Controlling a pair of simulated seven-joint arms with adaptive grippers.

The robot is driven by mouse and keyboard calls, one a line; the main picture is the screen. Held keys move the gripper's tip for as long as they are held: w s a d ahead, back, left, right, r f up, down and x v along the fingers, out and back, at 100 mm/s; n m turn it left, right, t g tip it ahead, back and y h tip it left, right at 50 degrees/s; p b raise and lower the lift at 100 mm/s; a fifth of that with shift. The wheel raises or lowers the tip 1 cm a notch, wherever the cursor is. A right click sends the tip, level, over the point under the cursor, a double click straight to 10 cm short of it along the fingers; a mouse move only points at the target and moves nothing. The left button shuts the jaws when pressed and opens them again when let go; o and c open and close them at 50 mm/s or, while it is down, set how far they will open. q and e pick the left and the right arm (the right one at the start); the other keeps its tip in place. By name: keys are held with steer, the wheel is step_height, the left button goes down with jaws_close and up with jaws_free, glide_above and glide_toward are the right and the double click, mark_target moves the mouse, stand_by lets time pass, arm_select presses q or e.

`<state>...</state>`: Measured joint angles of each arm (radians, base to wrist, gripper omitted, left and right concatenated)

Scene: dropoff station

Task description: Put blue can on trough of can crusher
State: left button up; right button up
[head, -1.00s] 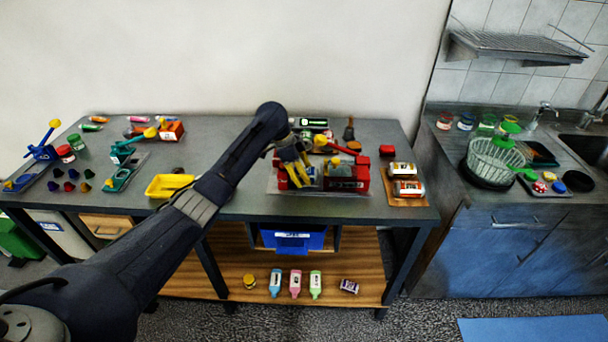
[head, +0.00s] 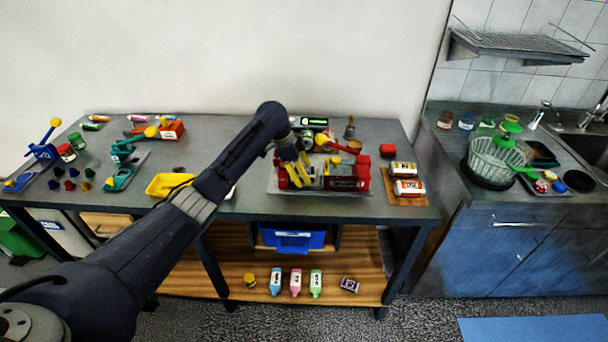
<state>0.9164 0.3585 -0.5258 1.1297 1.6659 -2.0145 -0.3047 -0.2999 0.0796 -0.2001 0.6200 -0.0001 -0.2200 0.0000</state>
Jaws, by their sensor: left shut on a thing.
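The can crusher (head: 348,174) is a red machine on a grey base plate on the table. A lever with a yellow knob (head: 321,139) stands at its back. My left gripper (head: 298,184) reaches over the left-middle part of the crusher, with its yellow fingers pointing down at the trough area. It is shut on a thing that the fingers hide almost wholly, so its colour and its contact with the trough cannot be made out. No blue can shows clearly elsewhere. My right gripper is not in view.
A wooden tray (head: 411,201) with two white-labelled cans stands right of the crusher. A blue bin (head: 293,243) and several bottles are below. The wall is close behind.

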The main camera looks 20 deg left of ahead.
arm_select(q)
steer(key=o, duration=0.9)
steer(key=shift+r, duration=3.5)
